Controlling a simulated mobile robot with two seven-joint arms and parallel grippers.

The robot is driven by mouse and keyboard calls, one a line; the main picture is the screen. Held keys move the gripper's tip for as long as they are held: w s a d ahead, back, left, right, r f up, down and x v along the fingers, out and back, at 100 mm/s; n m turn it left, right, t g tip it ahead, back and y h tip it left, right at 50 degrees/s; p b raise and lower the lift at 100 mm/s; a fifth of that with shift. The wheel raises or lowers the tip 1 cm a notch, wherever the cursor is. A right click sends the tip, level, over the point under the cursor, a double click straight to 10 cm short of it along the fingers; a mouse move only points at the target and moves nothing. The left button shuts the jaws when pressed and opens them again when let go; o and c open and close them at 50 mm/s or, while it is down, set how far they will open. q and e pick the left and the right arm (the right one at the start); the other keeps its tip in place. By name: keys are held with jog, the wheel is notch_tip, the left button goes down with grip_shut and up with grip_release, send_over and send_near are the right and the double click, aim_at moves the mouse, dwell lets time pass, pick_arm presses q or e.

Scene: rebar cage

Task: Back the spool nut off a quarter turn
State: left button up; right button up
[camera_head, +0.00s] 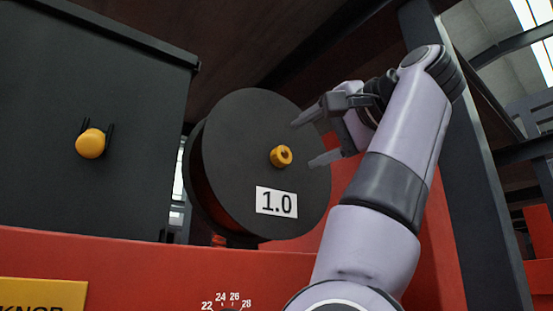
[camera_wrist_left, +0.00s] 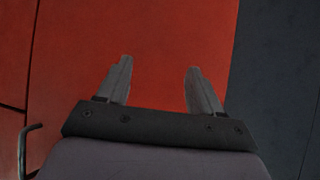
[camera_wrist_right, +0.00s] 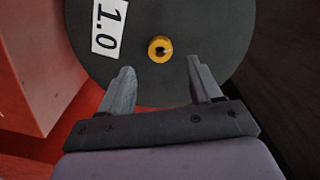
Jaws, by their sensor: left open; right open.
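The spool nut (camera_head: 281,156) is a small yellow nut at the centre of the dark spool (camera_head: 240,125), whose face carries a white "1.0" label. My right gripper (camera_head: 305,142) is open, to the right of the nut in the head view, its two fingers pointing toward it. In the right wrist view the nut (camera_wrist_right: 160,49) lies beyond and between the open fingertips (camera_wrist_right: 160,72), with nothing between them. My left gripper (camera_wrist_left: 160,65) is open and empty in the left wrist view, in front of a red surface. The left gripper is not in the head view.
A dark cabinet (camera_head: 80,180) with a yellow knob (camera_head: 90,144) stands left of the spool. A red panel (camera_head: 150,262) with a numbered dial scale runs below. A dark steel post (camera_head: 478,180) rises right of my right arm. A bent metal handle (camera_wrist_left: 24,145) shows in the left wrist view.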

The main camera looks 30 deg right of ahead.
aim_at(284, 155)
jog(key=w, duration=0.2)
jog(key=w+p, duration=0.2)
jog(key=w, duration=0.1)
jog(key=shift+w+a+r, duration=0.1)
jog(key=shift+w+a, duration=0.15)
jog(key=shift+w, duration=0.5)
jog(key=c, duration=1)
